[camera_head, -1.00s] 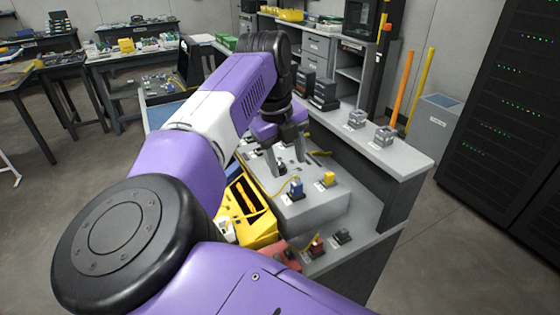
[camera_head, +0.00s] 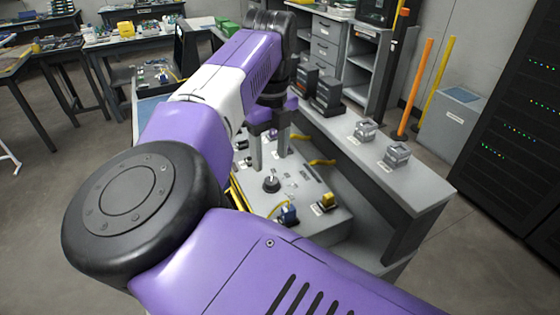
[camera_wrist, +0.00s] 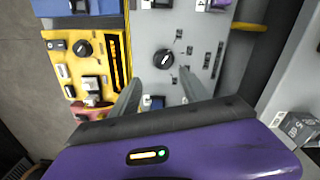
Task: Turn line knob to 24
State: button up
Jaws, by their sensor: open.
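A round black knob (camera_head: 271,184) with a pale pointer mark stands on the sloping grey panel (camera_head: 310,226). The wrist view shows this knob (camera_wrist: 163,59) just beyond my fingertips, with small dark labels around it that are too small to read. My gripper (camera_head: 270,160) is open, with its two grey fingers apart and nothing between them. In the wrist view my gripper (camera_wrist: 160,90) straddles the line toward the knob, apart from it. A second black knob (camera_wrist: 82,47) sits on the yellow unit (camera_wrist: 57,36) to the left. I cannot tell which knob is labelled line.
A blue connector (camera_head: 288,214) and a yellow connector (camera_head: 326,202) stand at the panel's near edge. Two grey clamp-like blocks, one nearer (camera_head: 397,155), rest on the raised shelf (camera_head: 428,187) at right.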

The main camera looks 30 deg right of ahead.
aim_at(272, 181)
jog(key=shift+w+d+f, duration=0.1)
jog(key=shift+w+d, duration=0.15)
jog(key=shift+d+f, duration=0.1)
jog(key=shift+f, duration=3.7)
grip_shut()
